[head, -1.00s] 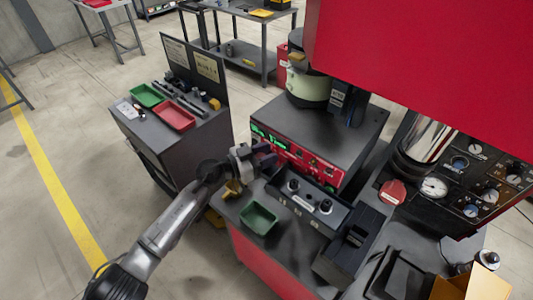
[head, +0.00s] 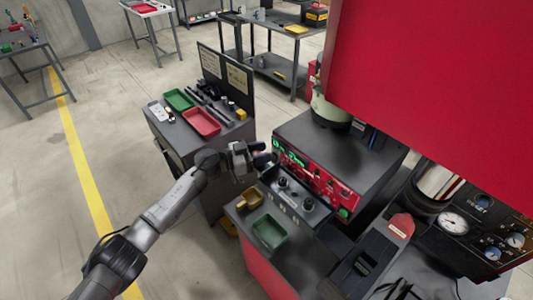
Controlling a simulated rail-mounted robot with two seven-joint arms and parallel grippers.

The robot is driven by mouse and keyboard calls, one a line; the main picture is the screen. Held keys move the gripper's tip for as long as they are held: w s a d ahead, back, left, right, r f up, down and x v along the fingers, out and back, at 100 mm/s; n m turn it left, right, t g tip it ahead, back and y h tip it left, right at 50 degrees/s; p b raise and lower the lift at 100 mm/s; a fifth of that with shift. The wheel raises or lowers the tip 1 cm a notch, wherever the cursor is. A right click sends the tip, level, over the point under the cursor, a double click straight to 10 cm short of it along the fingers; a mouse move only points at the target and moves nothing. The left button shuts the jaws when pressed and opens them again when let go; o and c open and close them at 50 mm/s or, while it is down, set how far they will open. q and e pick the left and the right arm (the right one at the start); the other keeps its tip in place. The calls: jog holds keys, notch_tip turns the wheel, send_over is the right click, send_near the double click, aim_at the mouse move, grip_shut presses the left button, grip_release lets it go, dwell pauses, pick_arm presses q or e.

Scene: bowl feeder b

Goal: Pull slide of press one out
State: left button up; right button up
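A press stands at the right, with a large red housing (head: 435,100) and a gauge panel (head: 485,228). A long dark slide-like unit (head: 368,262) lies on the bench in front of it, beside a red-topped part (head: 401,224). I cannot tell for sure that this unit is the slide of press one. My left gripper (head: 265,157) is just left of the red-fronted control box (head: 315,178), above the back of the bench and well apart from the dark unit. Its fingers are small and dark, so their opening is unclear. My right gripper is out of view.
A grey cabinet (head: 170,133) with a red tray (head: 201,122) stands behind my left arm. Open floor lies left.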

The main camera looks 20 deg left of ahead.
pick_arm(q)
jog(key=o, duration=0.3)
jog(key=shift+a, duration=0.2)
jog(key=shift+d+r, duration=0.1)
jog(key=shift+s+a, duration=0.1)
jog(key=shift+a, duration=0.1)
jog(key=v, duration=1.3)
jog(key=shift+a, duration=0.25)
